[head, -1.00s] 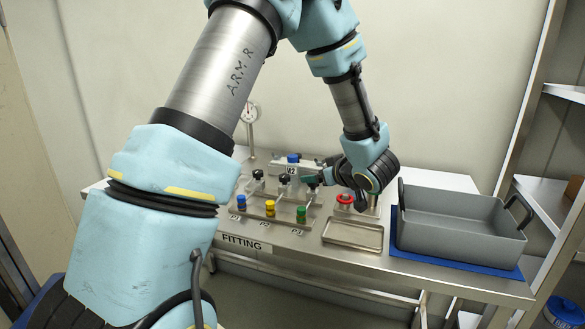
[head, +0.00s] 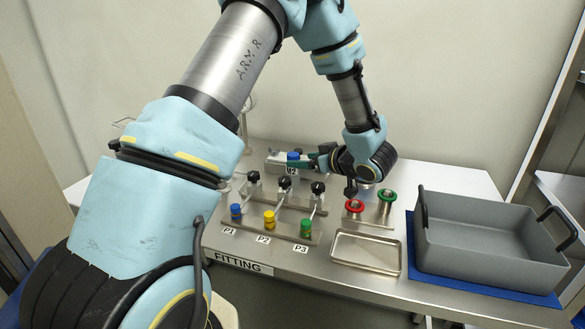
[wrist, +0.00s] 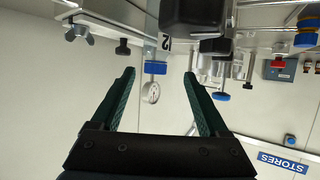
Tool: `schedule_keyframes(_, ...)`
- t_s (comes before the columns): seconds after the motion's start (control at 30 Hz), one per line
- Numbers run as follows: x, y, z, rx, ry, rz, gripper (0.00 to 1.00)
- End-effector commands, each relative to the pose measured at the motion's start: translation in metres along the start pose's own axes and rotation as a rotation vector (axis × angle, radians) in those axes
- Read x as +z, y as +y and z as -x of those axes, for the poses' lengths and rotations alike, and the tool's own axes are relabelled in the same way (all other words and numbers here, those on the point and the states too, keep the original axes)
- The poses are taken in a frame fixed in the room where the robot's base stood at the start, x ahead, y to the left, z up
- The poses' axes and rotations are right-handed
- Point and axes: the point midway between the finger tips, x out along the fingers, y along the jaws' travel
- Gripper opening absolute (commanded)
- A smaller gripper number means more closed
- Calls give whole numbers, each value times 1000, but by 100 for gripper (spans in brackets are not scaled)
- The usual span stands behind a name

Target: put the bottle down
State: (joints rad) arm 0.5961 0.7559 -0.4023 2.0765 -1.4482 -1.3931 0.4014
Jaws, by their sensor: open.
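A blue-capped bottle (head: 293,156) stands at the back of the steel bench, by a grey block with a number label. Its lower part is mostly hidden in the head view. In the wrist view, which is upside down, its blue cap (wrist: 155,68) shows beyond and between my fingertips. My gripper (head: 308,163) is just right of the bottle in the head view, its dark green fingers pointing left. In the wrist view my gripper (wrist: 159,77) is open, the fingers well apart with nothing held between them. I cannot tell whether a finger touches the bottle.
Black-knobbed valves (head: 284,184) and coloured ports marked P1 to P3 stand in front. Red (head: 354,206) and green (head: 387,196) fittings stand right of them. A shallow tray (head: 366,266) lies empty at the front. A grey bin (head: 480,275) sits on a blue mat at right.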

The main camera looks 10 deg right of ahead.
Motion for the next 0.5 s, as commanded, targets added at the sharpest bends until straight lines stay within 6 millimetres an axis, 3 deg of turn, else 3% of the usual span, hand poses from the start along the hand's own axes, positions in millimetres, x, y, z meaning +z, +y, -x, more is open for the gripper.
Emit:
schedule_keyframes(0.27, -3, 2, -22, -2, -1, -1, 78)
schedule_keyframes(0.5, -4, 6, -55, -3, -2, -1, 78)
